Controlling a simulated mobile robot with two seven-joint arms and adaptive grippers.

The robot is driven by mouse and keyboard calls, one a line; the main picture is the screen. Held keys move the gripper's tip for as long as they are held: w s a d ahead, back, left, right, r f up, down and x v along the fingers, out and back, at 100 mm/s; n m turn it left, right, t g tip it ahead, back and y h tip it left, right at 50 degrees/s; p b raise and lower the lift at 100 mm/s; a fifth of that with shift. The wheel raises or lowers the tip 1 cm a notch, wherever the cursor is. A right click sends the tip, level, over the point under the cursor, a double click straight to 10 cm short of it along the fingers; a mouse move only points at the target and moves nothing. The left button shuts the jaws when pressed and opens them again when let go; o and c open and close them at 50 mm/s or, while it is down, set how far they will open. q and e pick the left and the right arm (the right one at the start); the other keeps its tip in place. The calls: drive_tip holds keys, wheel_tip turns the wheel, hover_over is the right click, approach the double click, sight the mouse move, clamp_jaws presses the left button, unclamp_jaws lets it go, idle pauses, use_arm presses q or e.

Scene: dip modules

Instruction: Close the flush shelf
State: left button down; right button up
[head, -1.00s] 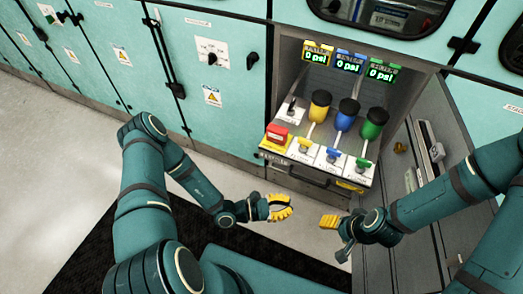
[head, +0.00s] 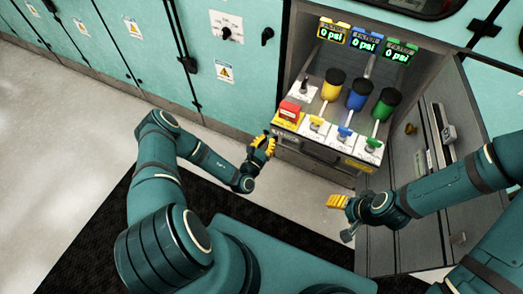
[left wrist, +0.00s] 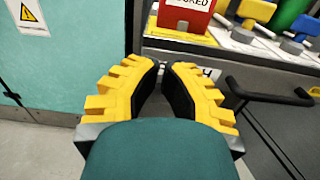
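The flush shelf (head: 288,128) juts out of its cabinet bay, with a dark bar handle on its front. It carries a red block, several small coloured valves and yellow, blue and green knobs. The shelf's front also shows in the left wrist view, with its handle (left wrist: 268,97) at the right. My left gripper (head: 262,146) is at the shelf's front left corner, its fingertips close together with nothing seen between them. Whether it touches the shelf is unclear. My right gripper (head: 338,201) is below and right of the shelf, apart from it; its finger gap is hidden.
A grey door (head: 405,240) stands open at the right of the bay, close to my right arm. Teal cabinets (head: 140,60) line the left. Pale floor (head: 60,160) and a black mat lie below.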

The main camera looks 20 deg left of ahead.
sight(276, 126)
use_arm(q)
drive_tip(key=w, duration=0.6)
drive_tip(key=shift+d+b, duration=0.1)
drive_tip(key=shift+b, duration=0.3)
